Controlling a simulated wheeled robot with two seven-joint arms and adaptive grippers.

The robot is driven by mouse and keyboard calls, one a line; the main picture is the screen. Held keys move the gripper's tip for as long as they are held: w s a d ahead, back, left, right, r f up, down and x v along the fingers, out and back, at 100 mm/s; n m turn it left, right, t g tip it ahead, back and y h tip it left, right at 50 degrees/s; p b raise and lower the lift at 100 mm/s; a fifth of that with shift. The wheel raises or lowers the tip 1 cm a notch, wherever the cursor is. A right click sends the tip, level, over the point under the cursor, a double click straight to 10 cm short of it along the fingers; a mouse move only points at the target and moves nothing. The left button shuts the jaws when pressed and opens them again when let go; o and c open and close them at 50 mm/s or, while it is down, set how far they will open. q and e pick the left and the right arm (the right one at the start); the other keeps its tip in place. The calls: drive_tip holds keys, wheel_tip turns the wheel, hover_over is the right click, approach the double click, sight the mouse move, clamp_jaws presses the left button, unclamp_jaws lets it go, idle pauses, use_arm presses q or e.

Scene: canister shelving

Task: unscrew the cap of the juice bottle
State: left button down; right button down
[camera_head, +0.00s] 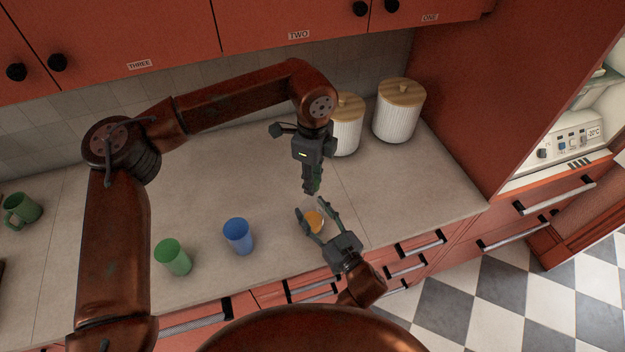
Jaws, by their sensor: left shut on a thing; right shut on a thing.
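The juice bottle (314,222) shows as an orange body on the counter near its front edge. My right gripper (315,212) reaches in from the front and is shut around the bottle, one finger on each side. My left gripper (313,191) points straight down from above, right over the bottle's top, with its fingers closed together on the cap. The cap itself is hidden by the fingers, so I cannot see whether it is loose. The bottle appears to stand upright.
A blue cup (238,236) and a green cup (172,257) stand left of the bottle. Two white canisters with wooden lids (398,112) (346,125) stand at the back. A green mug (22,211) is at far left. Red cabinets (300,22) hang above. The counter's right part is clear.

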use_arm(q)
drive_tip(key=shift+r, duration=2)
use_arm(e)
drive_tip(key=c, duration=1)
unclamp_jaws()
drive_tip(key=shift+o, duration=0.3)
drive_tip(key=shift+s+d, duration=0.1)
